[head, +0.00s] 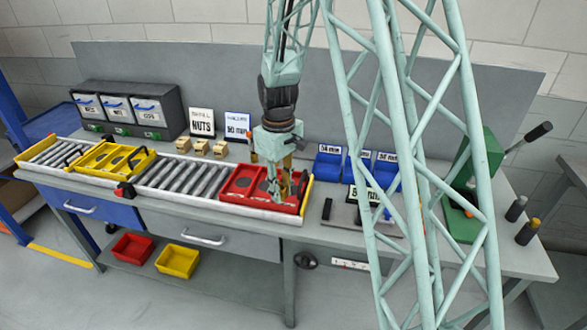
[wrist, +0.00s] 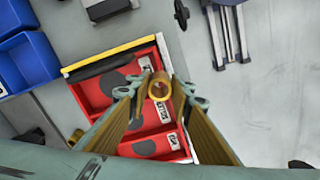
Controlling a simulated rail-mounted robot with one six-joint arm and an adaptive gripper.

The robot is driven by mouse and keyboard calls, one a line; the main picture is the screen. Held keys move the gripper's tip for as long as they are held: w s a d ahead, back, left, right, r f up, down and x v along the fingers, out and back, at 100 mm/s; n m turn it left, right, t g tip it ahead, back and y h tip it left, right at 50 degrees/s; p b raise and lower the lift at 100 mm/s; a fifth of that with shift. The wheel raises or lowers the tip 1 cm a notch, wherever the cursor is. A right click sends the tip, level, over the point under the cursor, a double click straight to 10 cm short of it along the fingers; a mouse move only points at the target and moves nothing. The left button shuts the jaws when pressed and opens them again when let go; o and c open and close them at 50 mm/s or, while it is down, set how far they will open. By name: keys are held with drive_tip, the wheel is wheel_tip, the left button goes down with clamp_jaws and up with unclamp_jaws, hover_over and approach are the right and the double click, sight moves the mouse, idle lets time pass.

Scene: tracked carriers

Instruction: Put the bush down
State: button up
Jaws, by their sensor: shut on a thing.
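The bush (wrist: 159,88) is a small golden ring seen end-on in the wrist view. My gripper (wrist: 158,84) is shut on it, with one finger on each side. In the head view my gripper (head: 283,194) points down over the red carrier (head: 250,204) at the right end of the roller conveyor; the bush cannot be made out there. The red carrier also shows in the wrist view (wrist: 88,97), beneath the bush. It has dark round areas and small labels. The wrist view does not show clearly how high the bush is above it.
A yellow carrier (head: 93,160) sits farther left on the rollers (head: 180,178). Labelled blue bins (head: 328,166) stand right of my gripper, with a green press (head: 468,225) beyond. Signs (head: 202,122) and small boxes stand behind the conveyor. A yellow bar (wrist: 110,58) edges the conveyor's end.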

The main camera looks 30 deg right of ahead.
drive_tip(key=w+d+n+p, duration=0.1)
drive_tip(key=w+d, duration=0.1)
drive_tip(key=w, duration=0.2)
drive_tip(key=w+d+n+p, duration=0.1)
drive_tip(key=w+d+n, duration=0.1)
drive_tip(key=w+d, duration=0.1)
drive_tip(key=w+d+r+n+p, duration=0.1)
drive_tip(key=w+d, duration=0.1)
drive_tip(key=w, duration=0.4)
drive_tip(key=shift+d+n, duration=0.3)
drive_tip(key=shift+d, duration=0.05)
drive_tip(key=w+d+n+p, duration=0.3)
drive_tip(key=w+d+n, duration=0.2)
drive_tip(key=w+d, duration=0.4)
drive_tip(key=shift+w, duration=0.65)
hover_over(296, 168)
drive_tip(key=shift+w+f, duration=0.15)
drive_tip(key=shift+f, duration=3)
drive_tip(key=shift+f, duration=1.85)
drive_tip(key=shift+f, duration=0.15)
